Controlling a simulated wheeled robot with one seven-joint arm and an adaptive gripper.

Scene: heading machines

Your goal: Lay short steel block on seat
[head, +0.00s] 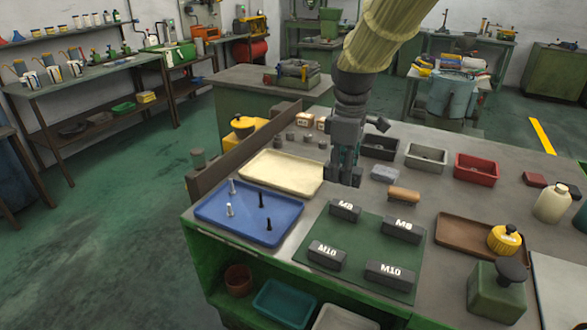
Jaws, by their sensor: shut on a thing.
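My gripper (343,178) points down over the bench, between the cream tray (283,172) and the green mat (372,246). It is shut on a small dark grey piece, which looks like the short steel block but is mostly hidden by the fingers. Whether the piece touches the bench I cannot tell. On the mat stand dark blocks: two marked M8 (345,210) at the back and two marked M10 (390,273) at the front. I cannot tell which surface is the seat.
A blue tray (280,232) holds several upright bolts. Right of my gripper lie a light grey block (385,174) and a brown cylinder (404,195). Black, grey and red bins (476,168) stand behind. A brown tray (465,232) holds a yellow container.

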